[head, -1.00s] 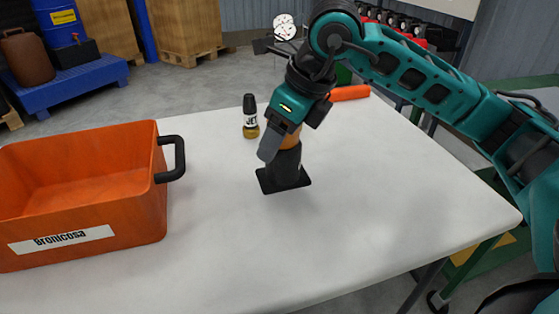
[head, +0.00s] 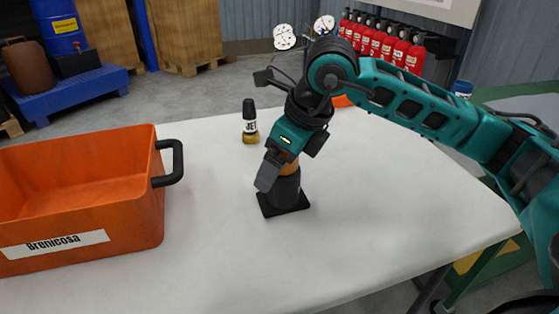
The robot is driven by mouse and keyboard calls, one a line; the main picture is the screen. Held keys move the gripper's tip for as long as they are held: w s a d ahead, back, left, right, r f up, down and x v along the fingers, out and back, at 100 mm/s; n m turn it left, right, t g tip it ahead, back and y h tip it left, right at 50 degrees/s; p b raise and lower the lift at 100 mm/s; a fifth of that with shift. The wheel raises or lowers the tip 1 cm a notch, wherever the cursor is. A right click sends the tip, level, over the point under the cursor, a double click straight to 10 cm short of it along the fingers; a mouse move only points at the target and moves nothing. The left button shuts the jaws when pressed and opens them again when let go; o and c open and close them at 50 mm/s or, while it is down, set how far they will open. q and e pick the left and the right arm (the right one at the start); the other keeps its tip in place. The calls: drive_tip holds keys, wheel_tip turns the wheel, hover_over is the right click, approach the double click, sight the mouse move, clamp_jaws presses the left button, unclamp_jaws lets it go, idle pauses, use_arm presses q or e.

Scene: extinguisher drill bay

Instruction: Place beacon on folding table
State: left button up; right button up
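The beacon (head: 285,190), with a dark square base and an orange upper part, is upright at the middle of the white folding table (head: 390,190). Its base looks to be at the tabletop; I cannot tell whether it fully touches. My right gripper (head: 277,172) comes down from above and is shut on the beacon, hiding much of its orange part. My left gripper is not in view.
An orange bin (head: 110,215) with a black handle stands at the table's left. An orange object (head: 343,101) is partly hidden by my arm. The front and right tabletop are clear.

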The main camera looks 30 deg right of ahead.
drive_tip(key=shift+r, duration=0.1)
drive_tip(key=shift+r, duration=0.2)
use_arm(q)
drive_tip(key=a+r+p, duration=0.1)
drive_tip(key=p, duration=0.2)
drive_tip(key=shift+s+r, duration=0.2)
use_arm(e)
drive_tip(key=v, duration=1.2)
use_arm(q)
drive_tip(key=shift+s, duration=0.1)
use_arm(e)
drive_tip(key=shift+s+f, duration=0.1)
drive_tip(key=shift+f, duration=0.05)
